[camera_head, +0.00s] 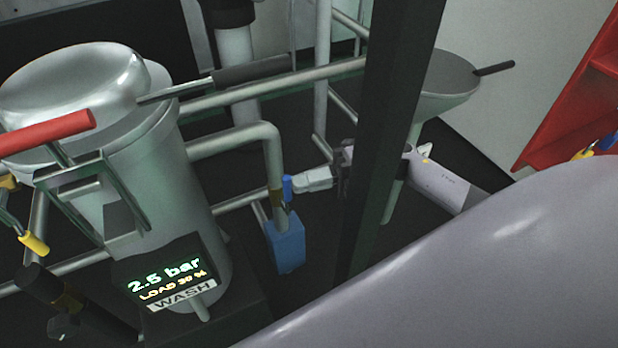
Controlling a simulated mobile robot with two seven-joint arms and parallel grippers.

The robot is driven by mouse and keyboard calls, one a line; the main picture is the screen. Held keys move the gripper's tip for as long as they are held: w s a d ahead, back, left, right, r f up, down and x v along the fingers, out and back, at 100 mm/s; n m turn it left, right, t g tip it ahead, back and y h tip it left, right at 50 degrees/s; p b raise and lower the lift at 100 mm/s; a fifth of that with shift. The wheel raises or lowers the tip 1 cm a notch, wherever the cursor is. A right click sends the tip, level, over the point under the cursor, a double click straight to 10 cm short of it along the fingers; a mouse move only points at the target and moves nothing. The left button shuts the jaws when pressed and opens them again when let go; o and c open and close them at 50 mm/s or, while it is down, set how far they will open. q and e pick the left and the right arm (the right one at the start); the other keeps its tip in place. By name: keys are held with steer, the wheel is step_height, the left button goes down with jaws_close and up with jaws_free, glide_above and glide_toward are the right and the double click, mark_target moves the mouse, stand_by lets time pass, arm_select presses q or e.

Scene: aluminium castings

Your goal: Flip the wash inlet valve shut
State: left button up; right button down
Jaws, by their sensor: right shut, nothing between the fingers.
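A small valve with a blue lever (287,188) and a brass-coloured body (276,202) sits on the vertical pipe right of the wash tank. The lever stands roughly upright, along the pipe. Another valve with a yellow handle (33,244) is at the far left; which one is the wash inlet valve I cannot tell. My right gripper (298,184) is shut and empty, its fingertips right beside the blue lever; I cannot tell if they touch it. My left gripper is not in view.
The wash tank (175,190) carries a display (168,273) reading 2.5 bar over a WASH label. A red handle (48,133) juts out at left. A blue box (286,246) is under the pipe. A dark post (390,130) crosses before my right arm. A red rack (575,100) stands right.

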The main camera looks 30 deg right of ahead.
mark_target(284, 188)
steer(key=a+h+p, duration=0.2)
steer(key=p, duration=0.2)
steer(key=a+r+g+h+p, duration=0.1)
steer(key=h+p, duration=0.1)
steer(key=p, duration=0.1)
steer(key=shift+w+a+r+n+p, duration=0.1)
steer(key=shift+a+r+n+p, duration=0.05)
steer(key=shift+a+n+p, duration=0.25)
steer(key=shift+a+f, duration=0.2)
steer(key=shift+a, duration=0.25)
steer(key=shift+f, duration=0.1)
